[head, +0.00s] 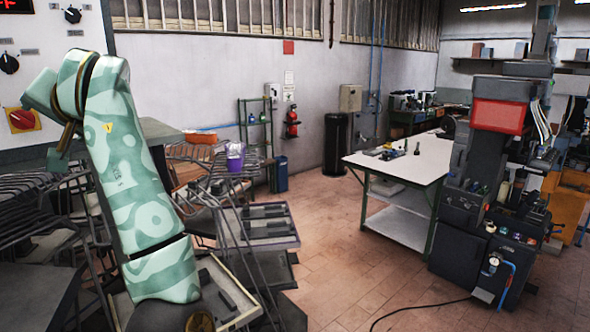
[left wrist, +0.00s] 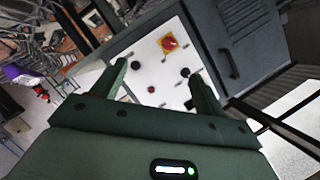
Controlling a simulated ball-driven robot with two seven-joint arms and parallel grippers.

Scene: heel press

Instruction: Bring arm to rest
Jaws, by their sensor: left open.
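My left arm (head: 135,190), with a pale green patterned cover, rises from the bottom of the head view and bends over at the top left. In the left wrist view my left gripper (left wrist: 156,68) is open, with its two dark green fingers apart and nothing visible between them. Beyond the fingers is a white control panel (left wrist: 150,75) with a red and yellow rotary switch (left wrist: 169,43) and several dark knobs. The same switch (head: 22,119) shows at the left edge of the head view, close to the bent part of my arm. My right gripper is not in view.
Metal racks with trays (head: 268,222) and a purple container (head: 235,164) stand beside my left arm. A white-topped workbench (head: 400,165) and a dark machine with a red panel (head: 497,116) are at the right. Tiled floor (head: 345,260) is open between them, with a black cable.

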